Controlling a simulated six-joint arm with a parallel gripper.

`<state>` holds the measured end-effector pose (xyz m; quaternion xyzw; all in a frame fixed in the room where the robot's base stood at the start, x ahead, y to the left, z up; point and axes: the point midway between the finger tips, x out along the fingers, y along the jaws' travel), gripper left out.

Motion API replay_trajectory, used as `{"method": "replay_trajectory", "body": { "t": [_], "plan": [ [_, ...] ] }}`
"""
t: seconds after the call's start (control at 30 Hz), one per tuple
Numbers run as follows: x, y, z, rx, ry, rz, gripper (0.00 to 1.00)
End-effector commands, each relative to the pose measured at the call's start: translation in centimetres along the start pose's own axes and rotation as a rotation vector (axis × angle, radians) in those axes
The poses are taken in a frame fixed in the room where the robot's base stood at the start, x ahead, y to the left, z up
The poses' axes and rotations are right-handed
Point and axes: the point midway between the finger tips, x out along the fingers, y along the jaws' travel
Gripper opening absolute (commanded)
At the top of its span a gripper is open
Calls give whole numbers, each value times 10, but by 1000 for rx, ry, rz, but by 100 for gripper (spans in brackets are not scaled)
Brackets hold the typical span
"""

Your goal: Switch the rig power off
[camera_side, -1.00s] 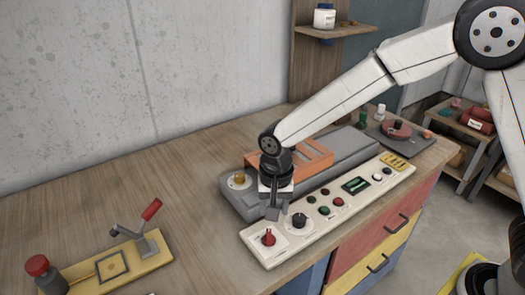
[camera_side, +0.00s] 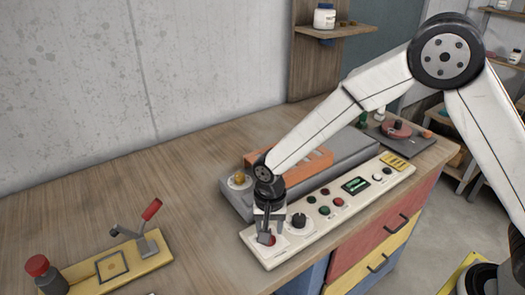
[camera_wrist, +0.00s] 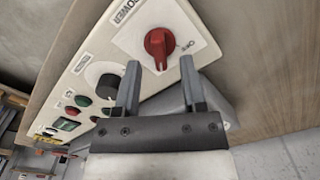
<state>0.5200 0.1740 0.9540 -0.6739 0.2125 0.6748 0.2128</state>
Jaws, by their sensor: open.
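The red rotary power switch (camera_wrist: 159,44) sits on a white plate at the end of the cream control panel (camera_wrist: 92,58). In the side view the switch (camera_side: 270,240) is partly hidden by my gripper (camera_side: 267,238). In the wrist view my gripper (camera_wrist: 158,70) is open, its two fingertips just short of the red knob, one toward each side. I cannot tell whether the fingers touch it. The plate has an "OFF" mark to the right of the knob, and the word "POWER" is partly visible.
A black dial (camera_side: 299,221) stands close beside the switch, with green and red buttons (camera_side: 324,210) further along. A grey machine with an orange part (camera_side: 300,166) lies behind the panel. A yellow-based lever fixture (camera_side: 120,264) stands at left. Bare bench lies between.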

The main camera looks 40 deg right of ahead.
Motion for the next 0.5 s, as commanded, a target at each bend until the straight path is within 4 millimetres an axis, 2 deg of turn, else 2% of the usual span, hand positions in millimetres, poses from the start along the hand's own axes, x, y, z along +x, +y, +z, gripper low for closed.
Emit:
{"method": "replay_trajectory", "body": {
  "t": [0.2, 0.5],
  "plan": [
    [16, 0, 0, 0, 0, -1, 53],
    [18, 0, 0, 0, 1, -2, 53]
  ]
}}
